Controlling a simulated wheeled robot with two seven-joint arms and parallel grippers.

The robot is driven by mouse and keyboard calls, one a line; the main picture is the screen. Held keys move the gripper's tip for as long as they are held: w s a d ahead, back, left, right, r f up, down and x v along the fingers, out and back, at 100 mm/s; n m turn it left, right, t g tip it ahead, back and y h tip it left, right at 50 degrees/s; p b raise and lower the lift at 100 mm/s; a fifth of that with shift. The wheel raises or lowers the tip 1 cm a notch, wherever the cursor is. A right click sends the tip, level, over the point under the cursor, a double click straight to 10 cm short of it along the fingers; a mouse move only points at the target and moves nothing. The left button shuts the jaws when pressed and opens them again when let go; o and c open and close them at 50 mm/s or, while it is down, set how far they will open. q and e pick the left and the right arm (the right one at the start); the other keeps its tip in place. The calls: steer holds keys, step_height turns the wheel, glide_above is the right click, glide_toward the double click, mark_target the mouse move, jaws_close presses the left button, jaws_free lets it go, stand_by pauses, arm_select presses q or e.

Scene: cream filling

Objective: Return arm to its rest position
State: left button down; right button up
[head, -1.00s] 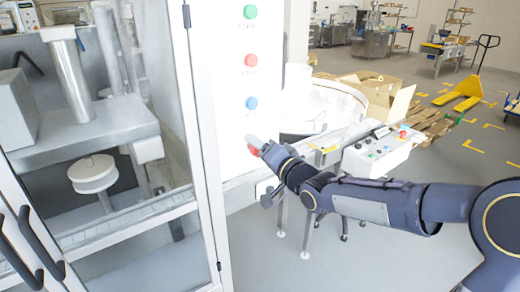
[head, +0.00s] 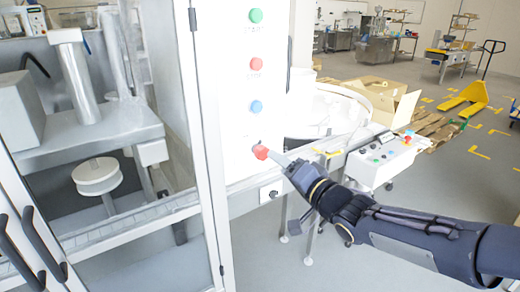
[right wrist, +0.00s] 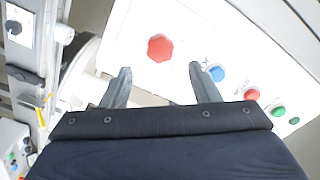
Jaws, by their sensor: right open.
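My right gripper (head: 278,158) is just right of the red knob (head: 260,152) low on the white control panel (head: 238,120). In the right wrist view the gripper (right wrist: 160,82) is open, with its two fingers apart and nothing between them. The red knob (right wrist: 160,47) shows past the fingertips there, apart from them. My right arm reaches in from the lower right of the head view. My left gripper is not in view.
Green (head: 256,15), red (head: 256,63) and blue (head: 256,106) buttons sit above the knob. A glass-doored machine cabinet (head: 205,150) stands left. A control box (head: 385,160) and open cardboard box (head: 385,100) stand behind the arm. Floor at lower right is clear.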

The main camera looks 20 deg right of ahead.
steer(key=s+d+f+g+h, duration=0.5)
steer(key=s+f+h, duration=0.15)
steer(key=s, duration=0.45)
steer(key=s+a+f+n+g+y, duration=0.2)
steer(key=s+f+g, duration=0.1)
steer(key=s, duration=0.5)
steer(key=s+a+f+n+g+y, duration=0.2)
steer(key=s+f, duration=0.4)
steer(key=s, duration=0.3)
steer(key=shift+s+a+n+g, duration=0.15)
steer(key=shift+a+n+g, duration=0.2)
steer(key=shift+n+g, duration=0.4)
